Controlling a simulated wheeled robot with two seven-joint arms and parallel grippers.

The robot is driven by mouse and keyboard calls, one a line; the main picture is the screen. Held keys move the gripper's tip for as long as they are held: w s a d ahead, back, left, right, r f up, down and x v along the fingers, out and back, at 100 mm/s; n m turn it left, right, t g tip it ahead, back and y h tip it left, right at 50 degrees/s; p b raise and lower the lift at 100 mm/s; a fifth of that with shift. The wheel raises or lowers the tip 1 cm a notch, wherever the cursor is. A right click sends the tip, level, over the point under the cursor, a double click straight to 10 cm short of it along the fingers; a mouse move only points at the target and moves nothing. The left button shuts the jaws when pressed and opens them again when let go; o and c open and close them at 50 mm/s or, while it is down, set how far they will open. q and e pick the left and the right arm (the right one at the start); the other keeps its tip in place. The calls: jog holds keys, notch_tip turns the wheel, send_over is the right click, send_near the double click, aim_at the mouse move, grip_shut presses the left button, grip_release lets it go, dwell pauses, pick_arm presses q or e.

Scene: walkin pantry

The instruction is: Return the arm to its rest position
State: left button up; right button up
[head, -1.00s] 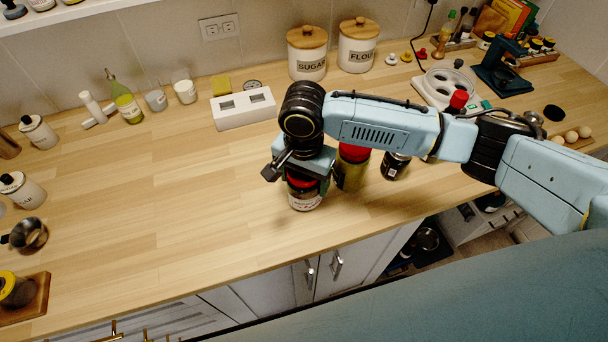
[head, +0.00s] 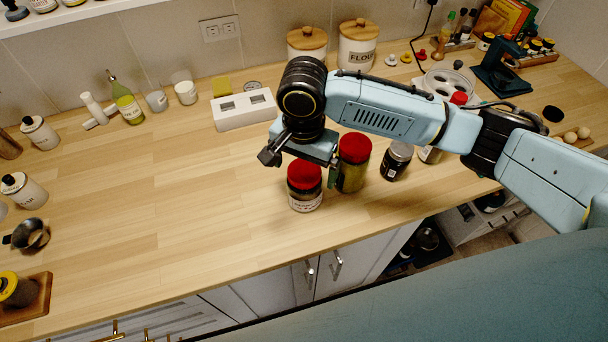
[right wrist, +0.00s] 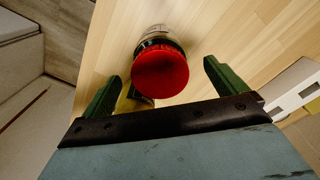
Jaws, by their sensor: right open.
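My right gripper (head: 300,164) is open and empty, raised just above and behind a red-lidded jar (head: 305,186) that stands upright on the counter. In the right wrist view the jar's red lid (right wrist: 160,72) shows beyond and between the two spread green fingers (right wrist: 158,82), apart from them. My right arm (head: 385,112) reaches in from the right over the counter. My left gripper does not show.
A taller red-lidded jar (head: 353,162) stands close to the right of the gripper, with a dark jar (head: 397,161) beyond. A white block (head: 244,110) and canisters (head: 357,46) stand behind.

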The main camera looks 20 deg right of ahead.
notch_tip(320, 180, up, 8)
jog(key=shift+r+p, duration=0.25)
jog(key=shift+p, duration=0.05)
jog(key=s+a+f+n+t+y, duration=0.2)
jog(key=s+a+f+n+y, duration=0.2)
jog(key=s+a+f+n, duration=0.25)
jog(key=s+d+f, duration=0.1)
jog(key=s+d, duration=0.1)
jog(key=s+d+f+n+t, duration=0.1)
jog(key=d+f, duration=0.1)
jog(key=d, duration=0.1)
jog(key=s+d+f+n, duration=0.1)
jog(key=s+d+f, duration=0.1)
jog(key=shift+s+d+f+h, duration=0.2)
jog(key=shift+s+d+h, duration=0.1)
jog(key=shift+s+d, duration=0.05)
jog(key=s+d+f+n+h, duration=0.2)
jog(key=s+d+h, duration=0.1)
jog(key=s+d, duration=0.5)
notch_tip(320, 180, down, 29)
jog(key=d+b, duration=0.1)
jog(key=b, duration=0.3)
jog(key=s+d+f+g+b, duration=0.2)
jog(key=s+d+f+b, duration=0.1)
jog(key=s+f, duration=1.4)
jog(key=shift+s+f, duration=0.15)
jog(key=shift+f, duration=0.55)
